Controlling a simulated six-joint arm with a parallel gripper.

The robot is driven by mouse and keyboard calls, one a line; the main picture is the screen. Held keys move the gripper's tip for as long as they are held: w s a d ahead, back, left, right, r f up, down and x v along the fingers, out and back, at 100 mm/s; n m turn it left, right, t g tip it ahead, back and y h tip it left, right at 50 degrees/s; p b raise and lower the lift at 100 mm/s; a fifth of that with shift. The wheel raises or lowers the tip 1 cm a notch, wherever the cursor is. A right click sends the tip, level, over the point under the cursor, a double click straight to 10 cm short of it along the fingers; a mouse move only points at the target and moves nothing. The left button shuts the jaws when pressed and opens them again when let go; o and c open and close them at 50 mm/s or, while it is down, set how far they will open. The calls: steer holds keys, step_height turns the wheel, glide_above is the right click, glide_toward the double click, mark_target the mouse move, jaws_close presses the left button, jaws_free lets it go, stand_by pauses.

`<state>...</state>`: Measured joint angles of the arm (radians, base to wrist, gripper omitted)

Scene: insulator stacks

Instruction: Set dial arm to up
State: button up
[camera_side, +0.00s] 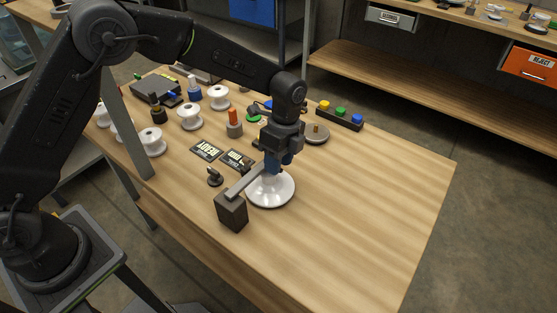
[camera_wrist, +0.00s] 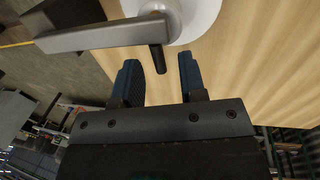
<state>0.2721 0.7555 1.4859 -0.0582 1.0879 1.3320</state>
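A grey metal bar, which looks like the dial arm (camera_wrist: 100,36), crosses the upper left of the wrist view. It reaches a rounded hub over a white disc (camera_wrist: 207,18). A short dark peg (camera_wrist: 158,59) shows by the hub end. In the side view the bar (camera_side: 243,182) runs from a dark block (camera_side: 232,211) toward the white disc (camera_side: 270,190). My gripper (camera_side: 275,168) points down over this disc and hides the bar's far end. In the wrist view its blue fingers (camera_wrist: 160,70) are apart, with the peg near the gap between their tips; contact cannot be told.
Two dark label plates (camera_side: 207,150) and a small black knob (camera_side: 214,177) lie left of my gripper. White spools (camera_side: 190,116) and an orange-topped part (camera_side: 234,123) stand behind. A coloured button strip (camera_side: 340,114) is at the back right. The right side of the table (camera_side: 370,210) is clear.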

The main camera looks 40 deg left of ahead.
steer(key=shift+f, duration=0.15)
steer(key=shift+c, duration=0.2)
jaws_close()
stand_by(0.3)
